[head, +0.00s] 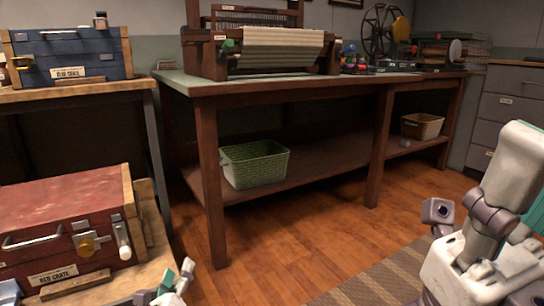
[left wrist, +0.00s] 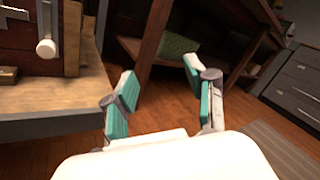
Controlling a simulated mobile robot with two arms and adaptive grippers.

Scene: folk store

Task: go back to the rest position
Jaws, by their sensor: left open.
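My left gripper (head: 167,284) shows only at its fingertips at the bottom edge of the head view, beside the front right corner of the low bench with the red crate. In the left wrist view it (left wrist: 160,78) is open, its teal pads wide apart with nothing between them. The red crate (head: 60,212) sits shut on the low bench, clear of the fingers. Part of my right arm (head: 490,225), white with grey joints and some teal, fills the lower right of the head view; whether its jaws are open cannot be made out.
A blue crate (head: 70,55) stands on the upper left shelf. A long workbench (head: 205,85) carries a loom (head: 270,55) and a spoked wheel (head: 380,30). A green basket (head: 253,165) is on its lower shelf. Grey drawers (head: 510,105) stand right. The wooden floor (head: 290,245) is open.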

